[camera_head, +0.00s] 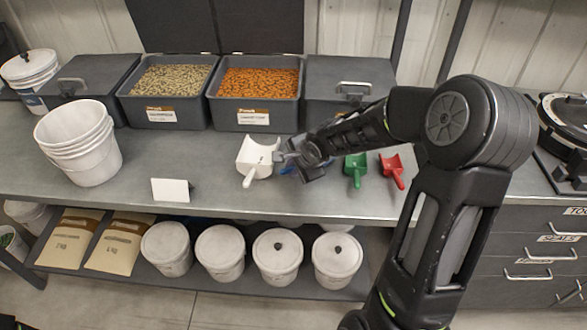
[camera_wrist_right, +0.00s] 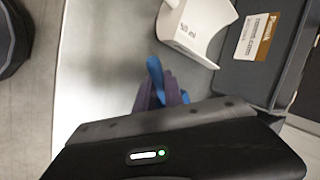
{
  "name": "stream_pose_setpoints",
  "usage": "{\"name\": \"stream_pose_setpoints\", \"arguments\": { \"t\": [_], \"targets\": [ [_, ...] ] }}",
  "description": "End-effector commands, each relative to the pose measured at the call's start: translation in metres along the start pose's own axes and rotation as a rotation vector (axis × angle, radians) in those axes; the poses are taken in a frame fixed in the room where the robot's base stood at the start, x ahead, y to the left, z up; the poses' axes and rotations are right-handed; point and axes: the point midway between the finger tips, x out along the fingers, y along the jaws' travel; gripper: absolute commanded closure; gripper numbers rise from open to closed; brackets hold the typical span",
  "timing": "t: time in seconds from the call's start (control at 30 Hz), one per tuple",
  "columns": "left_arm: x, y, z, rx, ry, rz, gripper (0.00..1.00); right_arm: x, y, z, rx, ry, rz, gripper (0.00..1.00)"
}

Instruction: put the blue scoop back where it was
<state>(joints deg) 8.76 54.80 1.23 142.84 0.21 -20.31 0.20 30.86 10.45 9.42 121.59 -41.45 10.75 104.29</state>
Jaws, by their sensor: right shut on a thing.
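My right gripper (camera_head: 288,160) is over the bench, just right of the white scoop (camera_head: 257,158), and is shut on the blue scoop (camera_head: 291,170). Only small bits of blue show around the fingers in the head view; the rest is hidden behind my gripper. In the right wrist view, the blue scoop (camera_wrist_right: 155,72) shows as a narrow strip between the fingertips (camera_wrist_right: 160,92), with the white scoop (camera_wrist_right: 195,28) just beyond. I cannot tell whether the blue scoop touches the bench. The green scoop (camera_head: 355,170) and red scoop (camera_head: 392,170) lie to the right. My left gripper is out of view.
Open grey bins of pale seed (camera_head: 168,112) and orange seed (camera_head: 252,118) stand behind the scoops. A lidded grey bin (camera_head: 335,75) is beside them. A white card (camera_head: 170,190) and stacked white buckets (camera_head: 82,145) stand left. The bench front (camera_head: 215,195) is clear.

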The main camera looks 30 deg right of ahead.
Motion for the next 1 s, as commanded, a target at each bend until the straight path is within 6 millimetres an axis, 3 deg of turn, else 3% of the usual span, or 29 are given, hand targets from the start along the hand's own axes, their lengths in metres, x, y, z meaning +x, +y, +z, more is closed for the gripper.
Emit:
{"name": "stream_pose_setpoints", "arguments": {
  "t": [0.27,0.3,0.57,0.87,1.0],
  "targets": [
    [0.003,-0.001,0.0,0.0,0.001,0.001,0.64,0.002,0.001,0.0,0.0,0.0,-0.001,1.0],
    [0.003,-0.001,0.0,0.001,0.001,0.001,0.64,0.002,0.001,0.0,0.0,0.0,-0.001,0.86],
    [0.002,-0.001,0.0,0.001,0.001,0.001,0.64,0.001,0.0,0.0,0.0,0.0,0.0,0.66],
    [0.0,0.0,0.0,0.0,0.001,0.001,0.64,-0.001,-0.001,0.0,0.0,0.0,0.0,0.66],
    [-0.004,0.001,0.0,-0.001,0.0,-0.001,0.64,-0.01,-0.002,-0.001,0.002,0.002,-0.002,0.66]
  ]
}}
